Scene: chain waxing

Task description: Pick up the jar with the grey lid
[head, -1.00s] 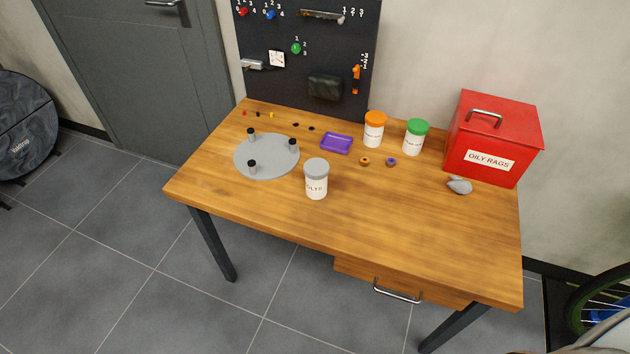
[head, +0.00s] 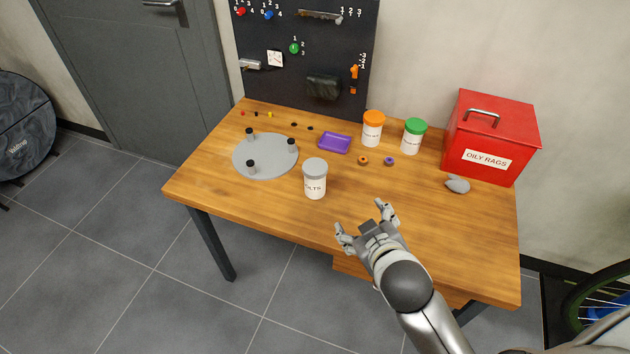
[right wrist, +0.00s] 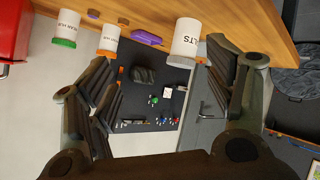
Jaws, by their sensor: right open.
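The jar with the grey lid (head: 314,184) stands upright on the wooden table, near its front edge left of centre. It is white with dark lettering on its label. In the right wrist view the same jar (right wrist: 185,40) appears upside down near the top, between and beyond the fingers. My right gripper (head: 364,220) is open and empty, over the table's front edge, to the right of and nearer than the jar. It is apart from the jar. Its spread fingers also show in the right wrist view (right wrist: 165,85). My left gripper is not in view.
Behind the jar stand an orange-lidded jar (head: 372,130), a green-lidded jar (head: 413,137) and a purple tray (head: 334,143). A grey round plate with black-topped posts (head: 266,163) lies to the left. A red box (head: 490,135) and a grey lump (head: 457,184) are at right.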

